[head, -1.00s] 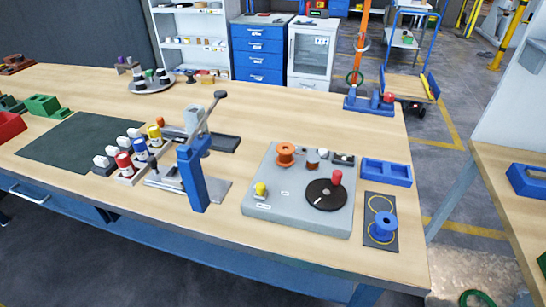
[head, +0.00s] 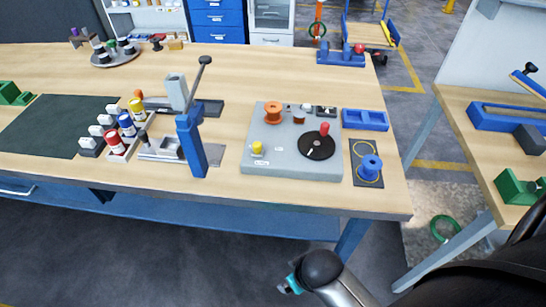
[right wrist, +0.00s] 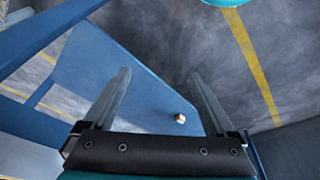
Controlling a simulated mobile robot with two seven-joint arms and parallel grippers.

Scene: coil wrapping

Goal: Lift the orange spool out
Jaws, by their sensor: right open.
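The orange spool (head: 273,113) stands upright at the back left of the grey winding base (head: 250,163) on the wooden table. My right arm comes in at the bottom right of the head view, below the table's front edge and well away from the spool. In the right wrist view my right gripper (right wrist: 160,100) has its two fingers apart with nothing between them. The spool is not in the wrist view. My left gripper is not in either view.
The base also carries a black disc with a red knob (head: 324,129) and a yellow knob (head: 257,148). A blue tray (head: 364,128) and a blue spool (head: 369,168) on a dark mat lie to its right. A blue lever press (head: 192,145) stands to its left.

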